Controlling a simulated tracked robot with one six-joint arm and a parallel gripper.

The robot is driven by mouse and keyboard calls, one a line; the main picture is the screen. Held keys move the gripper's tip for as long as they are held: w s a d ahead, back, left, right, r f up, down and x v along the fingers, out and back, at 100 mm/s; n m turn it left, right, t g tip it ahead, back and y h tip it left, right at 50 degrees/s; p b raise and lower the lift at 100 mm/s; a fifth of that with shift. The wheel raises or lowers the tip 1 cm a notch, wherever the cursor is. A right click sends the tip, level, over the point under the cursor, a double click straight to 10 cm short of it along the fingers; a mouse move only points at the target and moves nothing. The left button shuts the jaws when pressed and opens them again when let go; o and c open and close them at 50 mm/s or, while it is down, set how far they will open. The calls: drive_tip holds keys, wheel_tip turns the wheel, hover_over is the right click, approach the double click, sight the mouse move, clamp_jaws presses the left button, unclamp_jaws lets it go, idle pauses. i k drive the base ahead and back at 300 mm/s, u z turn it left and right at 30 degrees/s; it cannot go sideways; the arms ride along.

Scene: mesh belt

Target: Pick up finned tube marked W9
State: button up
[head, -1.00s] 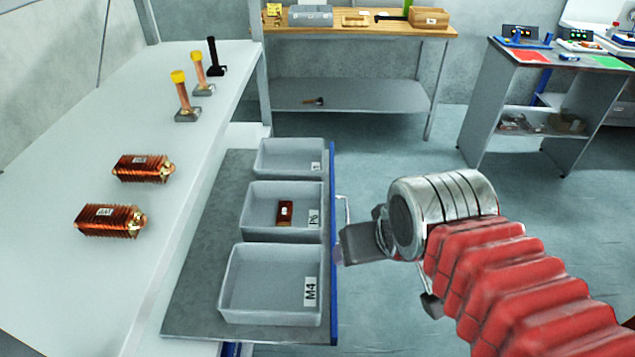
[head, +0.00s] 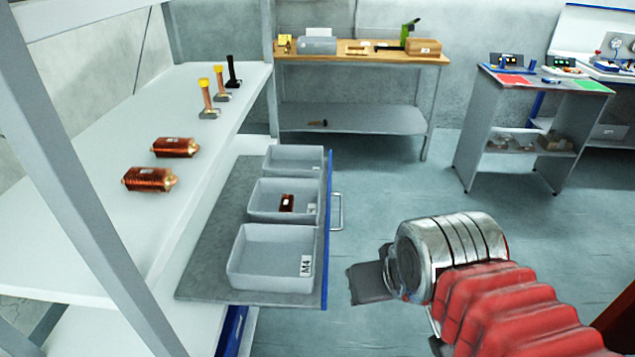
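Two copper finned tubes with brassy ends lie on the white shelf at left: a nearer one (head: 149,179) and a farther one (head: 175,147). Each has a small white label, too small to read, so I cannot tell which is W9. A small red-brown piece with a white label (head: 287,202) lies in the middle grey bin (head: 255,211). My gripper (head: 366,284) is at the right of the bins, over the floor and well apart from the tubes. Its fingers are not clearly visible, and nothing shows held in it.
A grey pull-out board (head: 203,283) with a blue edge carries the nearest bin, marked M4 (head: 262,284), and a far bin (head: 294,151). Yellow-topped posts (head: 207,98) and a black one (head: 233,72) stand on the shelf. A grey upright (head: 84,196) crosses the left foreground.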

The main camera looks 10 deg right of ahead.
sight(139, 179)
drive_tip(key=k, duration=0.55)
drive_tip(key=z, duration=0.3)
drive_tip(key=i, duration=1.75)
drive_tip(key=u, duration=2.1)
